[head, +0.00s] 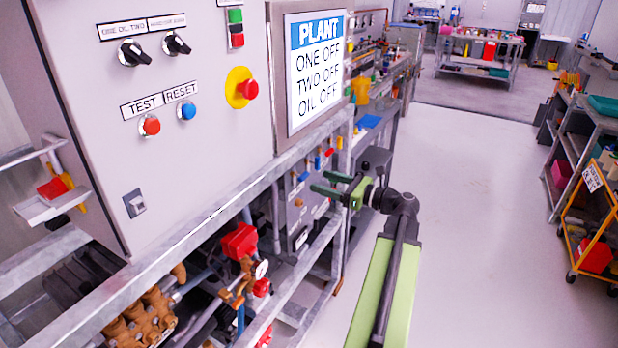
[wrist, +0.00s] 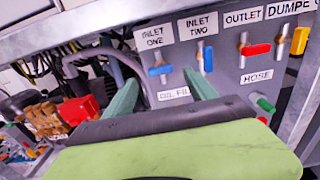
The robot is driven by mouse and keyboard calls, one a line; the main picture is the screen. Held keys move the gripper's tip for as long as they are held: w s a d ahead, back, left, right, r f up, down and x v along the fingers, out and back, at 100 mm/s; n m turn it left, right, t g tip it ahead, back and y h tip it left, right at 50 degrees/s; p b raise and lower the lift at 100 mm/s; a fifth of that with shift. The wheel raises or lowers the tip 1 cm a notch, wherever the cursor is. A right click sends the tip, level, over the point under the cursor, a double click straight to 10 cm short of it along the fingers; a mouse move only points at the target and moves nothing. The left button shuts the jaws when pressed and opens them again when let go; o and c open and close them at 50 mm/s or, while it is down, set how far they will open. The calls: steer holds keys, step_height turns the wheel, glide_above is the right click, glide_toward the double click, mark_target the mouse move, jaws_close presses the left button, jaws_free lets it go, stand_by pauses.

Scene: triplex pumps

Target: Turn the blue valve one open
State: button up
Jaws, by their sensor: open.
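The inlet one valve has a blue handle (wrist: 160,70) lying roughly crosswise under the "INLET ONE" label (wrist: 155,37). The inlet two valve has a blue handle (wrist: 208,60) standing roughly upright to its right. My gripper (wrist: 161,77) is open and empty, with its two green fingers spread toward the panel. In the wrist view the inlet one handle appears between the fingertips; I cannot tell the gap in depth. In the head view my gripper (head: 319,181) is beside the valve panel, near the small blue handle (head: 304,176).
A red outlet handle (wrist: 255,50) and a yellow handle (wrist: 300,40) are to the right. A green handle (wrist: 265,103) is lower. The grey frame rail (head: 200,215) runs along the rig. A plant screen (head: 316,70) reads one, two and oil off. The floor (head: 480,230) at right is clear.

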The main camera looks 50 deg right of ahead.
mark_target(306, 176)
steer(key=x, duration=0.6)
steer(key=shift+c, duration=0.2)
steer(key=c, duration=1.3)
steer(key=shift+c, duration=0.2)
